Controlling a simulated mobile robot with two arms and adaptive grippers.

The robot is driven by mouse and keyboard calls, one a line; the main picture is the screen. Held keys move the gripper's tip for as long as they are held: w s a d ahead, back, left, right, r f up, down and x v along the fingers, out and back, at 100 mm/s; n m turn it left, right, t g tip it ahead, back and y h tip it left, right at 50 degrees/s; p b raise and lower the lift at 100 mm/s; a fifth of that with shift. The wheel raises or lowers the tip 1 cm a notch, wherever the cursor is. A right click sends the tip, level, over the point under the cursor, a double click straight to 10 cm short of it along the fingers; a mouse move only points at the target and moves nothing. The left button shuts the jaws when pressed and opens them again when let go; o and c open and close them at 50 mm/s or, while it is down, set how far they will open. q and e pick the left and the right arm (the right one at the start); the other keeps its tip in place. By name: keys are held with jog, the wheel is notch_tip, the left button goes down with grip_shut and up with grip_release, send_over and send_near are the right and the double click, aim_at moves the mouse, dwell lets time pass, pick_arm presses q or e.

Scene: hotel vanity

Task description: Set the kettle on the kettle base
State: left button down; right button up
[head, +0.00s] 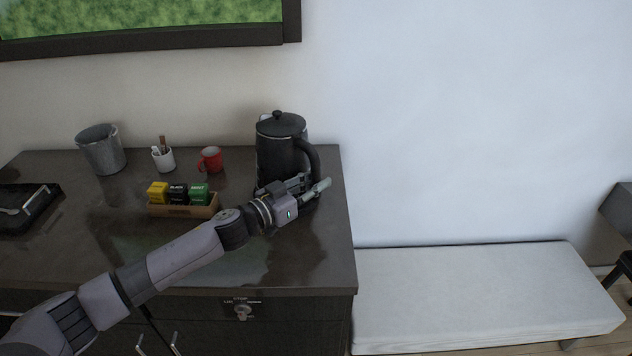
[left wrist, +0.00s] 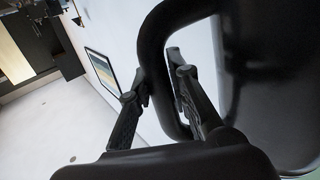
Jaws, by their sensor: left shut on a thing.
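The black kettle (head: 281,150) stands upright near the right end of the dark vanity top, with its lid on and its handle toward the right. My left gripper (head: 312,188) is at the lower part of the handle and shut on it. In the left wrist view the handle (left wrist: 155,50) passes between the fingers of my left gripper (left wrist: 165,100), with the kettle body (left wrist: 275,90) to the right. The kettle's underside is hidden behind my gripper in the head view, so I cannot tell whether it touches a base. My right gripper is not in view.
A wooden box of tea packets (head: 183,211) lies left of the kettle. A red mug (head: 210,160), a white cup with sticks (head: 163,159) and a grey bucket (head: 101,150) stand behind it. A black tray (head: 50,207) is far left. The front right vanity top (head: 310,262) is clear.

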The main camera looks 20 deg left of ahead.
pick_arm(q)
jog(key=shift+f+b, duration=0.45)
jog(key=shift+b, duration=0.05)
dwell(0.5)
jog(key=c, duration=1.8)
grip_release()
jog(key=shift+s, duration=0.1)
jog(key=shift+f, duration=0.35)
jog(key=shift+r+v, duration=0.2)
jog(key=shift+v, duration=5.3)
